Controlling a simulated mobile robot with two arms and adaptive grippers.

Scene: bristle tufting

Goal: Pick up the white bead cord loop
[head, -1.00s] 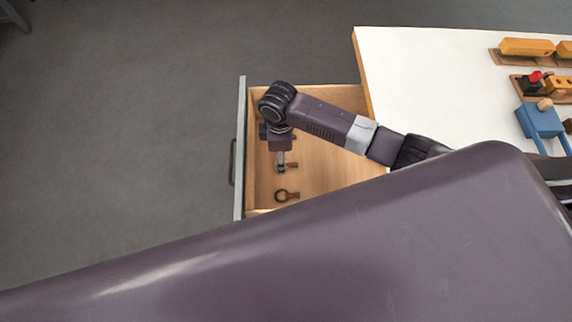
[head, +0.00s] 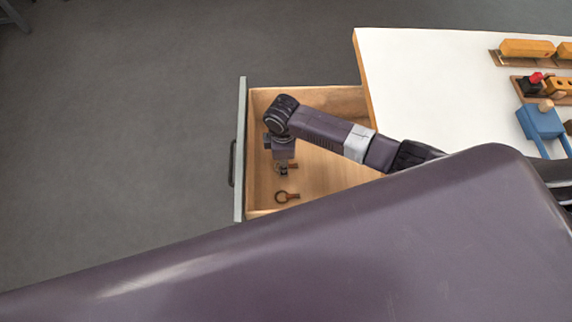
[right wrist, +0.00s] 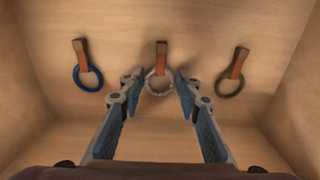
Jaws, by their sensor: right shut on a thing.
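The white bead cord loop (right wrist: 149,89) lies on the drawer's wooden floor in the right wrist view, the middle one of three loops, with a reddish-brown tab (right wrist: 161,60) at its top. My right gripper (right wrist: 159,79) is shut on the loop, one fingertip at each side of it. My left gripper is not in view.
A blue loop (right wrist: 77,78) lies left and a dark brownish loop (right wrist: 221,89) right in the wrist view. The open drawer (head: 330,185) has low walls around the gripper. A white-topped table (head: 430,85) with a blue holder (head: 541,120) stands to the right.

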